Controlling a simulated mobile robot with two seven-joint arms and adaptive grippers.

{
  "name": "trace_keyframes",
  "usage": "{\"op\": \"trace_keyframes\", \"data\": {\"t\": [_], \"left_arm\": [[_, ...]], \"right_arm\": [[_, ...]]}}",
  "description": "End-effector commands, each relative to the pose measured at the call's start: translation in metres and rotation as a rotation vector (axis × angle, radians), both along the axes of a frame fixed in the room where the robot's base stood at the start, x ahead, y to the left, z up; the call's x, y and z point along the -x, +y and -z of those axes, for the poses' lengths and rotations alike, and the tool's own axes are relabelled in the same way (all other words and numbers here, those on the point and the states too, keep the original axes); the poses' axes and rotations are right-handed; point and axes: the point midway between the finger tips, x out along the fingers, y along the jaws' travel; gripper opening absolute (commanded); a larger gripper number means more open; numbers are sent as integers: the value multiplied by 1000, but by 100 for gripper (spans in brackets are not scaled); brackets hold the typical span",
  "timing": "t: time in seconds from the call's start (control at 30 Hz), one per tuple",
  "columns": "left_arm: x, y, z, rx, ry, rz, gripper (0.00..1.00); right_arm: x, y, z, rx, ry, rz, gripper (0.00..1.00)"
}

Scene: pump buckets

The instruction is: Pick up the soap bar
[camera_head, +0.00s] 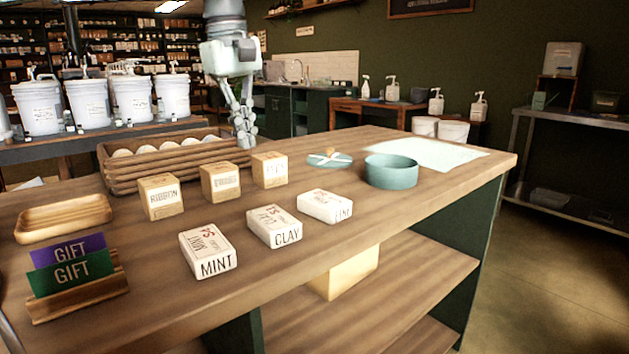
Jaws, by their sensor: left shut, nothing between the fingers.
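Three white wrapped soap bars lie in a row on the wooden counter, labelled MINT (208,252), CLAY (274,227) and one whose label looks like LINE (325,206). My left gripper (246,142) hangs down from the top, shut and empty. It appears by the right end of a wooden crate (125,180) holding several pale round pieces, behind the small boxes and away from the wrapped bars. My right gripper is not in view.
Three small tan boxes (160,198) stand between the crate and the bars. A teal bowl (392,173), a small teal dish (330,161) and a pale sheet (440,154) are at right. A wooden tray (63,217) and gift card holder (80,300) are at left.

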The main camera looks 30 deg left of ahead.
Motion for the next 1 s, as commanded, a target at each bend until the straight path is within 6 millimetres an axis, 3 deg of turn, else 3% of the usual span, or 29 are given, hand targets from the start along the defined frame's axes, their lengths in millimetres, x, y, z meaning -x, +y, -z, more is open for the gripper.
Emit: {"op": "trace_keyframes", "data": {"t": [0.07,0.17,0.37,0.7,1.0], "left_arm": [[11,1,9,-23,78,33,0],[18,2,17,-34,121,53,0],[20,2,46,-33,130,58,0],[19,2,117,-32,126,56,0],[29,-34,114,-33,121,56,0]], "right_arm": [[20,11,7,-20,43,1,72],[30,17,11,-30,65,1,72],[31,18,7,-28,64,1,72],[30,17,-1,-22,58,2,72],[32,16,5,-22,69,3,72]]}}
